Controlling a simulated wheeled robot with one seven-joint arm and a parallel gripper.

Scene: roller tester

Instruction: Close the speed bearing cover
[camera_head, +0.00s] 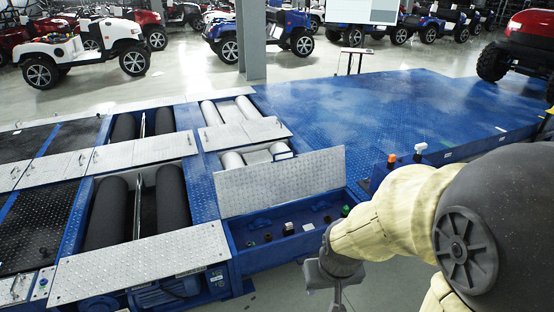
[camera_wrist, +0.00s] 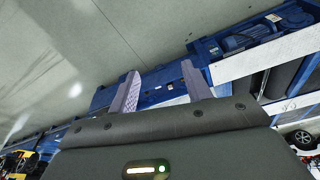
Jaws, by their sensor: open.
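In the head view my gripper (camera_head: 336,280) is at the bottom, in front of and below the compartment, apart from the cover. Its fingertips are cut off there.
Flat silver plates (camera_head: 140,262) and dark rollers (camera_head: 173,200) lie left of the cover. A blue platform (camera_head: 390,105) spreads behind it. An orange-topped post (camera_head: 391,160) and a white-topped one (camera_head: 420,149) stand near my arm. Grey floor is clear in front.

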